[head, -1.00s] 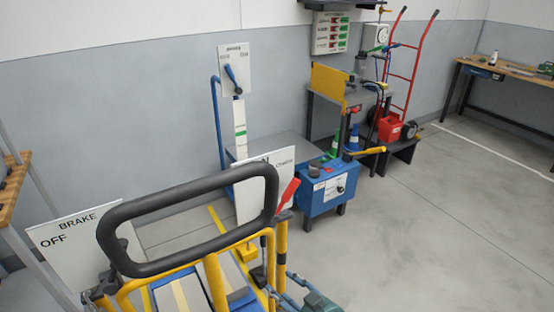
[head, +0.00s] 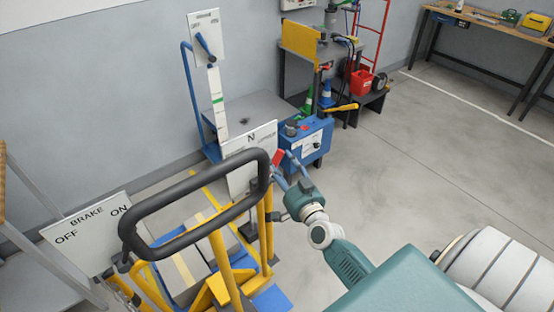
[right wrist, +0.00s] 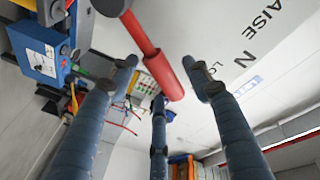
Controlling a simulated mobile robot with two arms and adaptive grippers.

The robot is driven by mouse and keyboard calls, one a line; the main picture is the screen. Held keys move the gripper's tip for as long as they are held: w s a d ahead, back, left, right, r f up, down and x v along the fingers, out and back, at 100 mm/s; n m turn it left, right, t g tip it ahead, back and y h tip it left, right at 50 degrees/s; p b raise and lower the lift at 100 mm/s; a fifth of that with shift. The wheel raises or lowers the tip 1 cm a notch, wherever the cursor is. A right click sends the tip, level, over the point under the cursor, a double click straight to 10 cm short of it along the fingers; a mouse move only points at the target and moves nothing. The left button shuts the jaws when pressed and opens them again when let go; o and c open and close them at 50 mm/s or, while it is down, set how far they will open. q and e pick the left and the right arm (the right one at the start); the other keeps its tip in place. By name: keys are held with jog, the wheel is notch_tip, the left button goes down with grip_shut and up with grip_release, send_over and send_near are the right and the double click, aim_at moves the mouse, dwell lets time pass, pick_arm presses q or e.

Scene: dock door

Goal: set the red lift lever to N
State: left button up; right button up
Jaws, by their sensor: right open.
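The red lift lever (head: 278,157) sticks up at the right edge of a white sign board (head: 240,172) marked N, behind the yellow cart's black handle (head: 200,198). In the right wrist view its red grip (right wrist: 167,77) lies between my spread fingers, and the board (right wrist: 235,45) shows RAISE, N and part of another word. My right gripper (head: 287,168) is open at the lever; it also shows in the right wrist view (right wrist: 160,80). Contact cannot be told. The lever's exact setting is not clear. My left gripper is out of view.
A BRAKE board (head: 92,234) with OFF and ON stands left of the handle. A blue box (head: 306,140) stands just beyond the lever. Behind are a blue-handled platform cart (head: 255,116) and a bench with a yellow panel (head: 302,45). The floor at right is open.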

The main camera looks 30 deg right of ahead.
jog(key=shift+w+d, duration=0.2)
jog(key=shift+w, duration=0.7)
jog(key=shift+c, duration=0.5)
grip_shut()
jog(key=shift+a, duration=0.1)
jog(key=shift+s+a+r+n+t+p, duration=0.1)
jog(key=shift+a+r+n+t+p, duration=0.2)
jog(key=shift+a+n, duration=0.45)
jog(key=shift+a+r+n+t+p, duration=0.1)
jog(key=shift+a+r+n+p, duration=0.3)
jog(key=shift+n, duration=0.55)
jog(key=shift+s+a+r+n+t, duration=0.1)
jog(key=shift+a+r+n+t, duration=0.1)
jog(key=shift+a+n, duration=0.65)
jog(key=shift+s+a+r+n+t, duration=0.1)
jog(key=shift+a+r+n+t, duration=0.1)
jog(key=shift+a+n, duration=0.65)
jog(key=shift+d, duration=0.15)
